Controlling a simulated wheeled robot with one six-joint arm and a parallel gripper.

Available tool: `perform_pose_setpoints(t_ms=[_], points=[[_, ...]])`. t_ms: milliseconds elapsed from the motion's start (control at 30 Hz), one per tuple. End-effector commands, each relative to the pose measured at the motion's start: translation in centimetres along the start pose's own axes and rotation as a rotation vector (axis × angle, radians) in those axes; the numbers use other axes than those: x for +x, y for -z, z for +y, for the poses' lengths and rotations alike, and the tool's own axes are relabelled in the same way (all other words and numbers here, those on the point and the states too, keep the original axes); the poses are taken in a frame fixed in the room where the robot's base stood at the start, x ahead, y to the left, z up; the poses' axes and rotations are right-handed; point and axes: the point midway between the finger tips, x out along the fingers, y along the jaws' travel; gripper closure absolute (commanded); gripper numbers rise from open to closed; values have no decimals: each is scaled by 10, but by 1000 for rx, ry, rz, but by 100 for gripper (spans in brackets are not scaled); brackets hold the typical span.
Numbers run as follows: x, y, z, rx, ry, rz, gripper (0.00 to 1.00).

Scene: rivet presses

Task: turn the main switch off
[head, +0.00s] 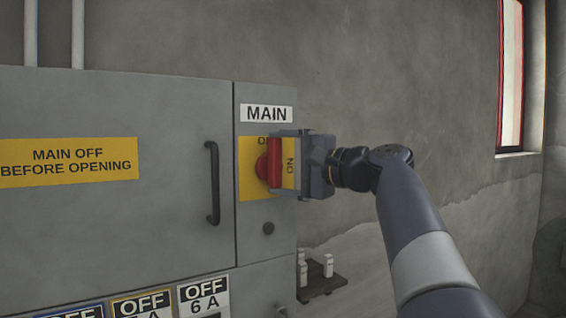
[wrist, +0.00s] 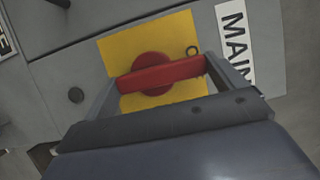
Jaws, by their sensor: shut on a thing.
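The main switch is a red handle (head: 275,162) on a round red hub, set on a yellow plate (head: 251,188) under a MAIN label (head: 266,114). The handle stands upright, its top end towards the partly hidden OFF mark at the top of the plate; ON is at the plate's right. My gripper (head: 280,161) is shut on the handle, one finger at its top end and one at its bottom end. In the wrist view the red handle (wrist: 160,74) spans between the two fingers, over the yellow plate (wrist: 125,46).
The grey cabinet door (head: 110,220) at the left has a dark pull handle (head: 212,183) and a yellow warning sign (head: 68,162). A small shelf (head: 322,287) with white items juts out lower down.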

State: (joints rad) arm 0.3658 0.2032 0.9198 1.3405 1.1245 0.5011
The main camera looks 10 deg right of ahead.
Motion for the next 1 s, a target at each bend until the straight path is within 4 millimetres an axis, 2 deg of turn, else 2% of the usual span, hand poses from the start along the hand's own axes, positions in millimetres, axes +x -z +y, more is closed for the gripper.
perform_pose_setpoints(t_ms=[500,533,600,867,1000], points=[[0,0,2,-18,-12,-2,32],[0,0,2,-18,-12,-3,7],[0,0,2,-17,-12,-2,1],[-1,0,1,-16,-8,-1,0],[-12,1,2,-16,-8,2,0]])
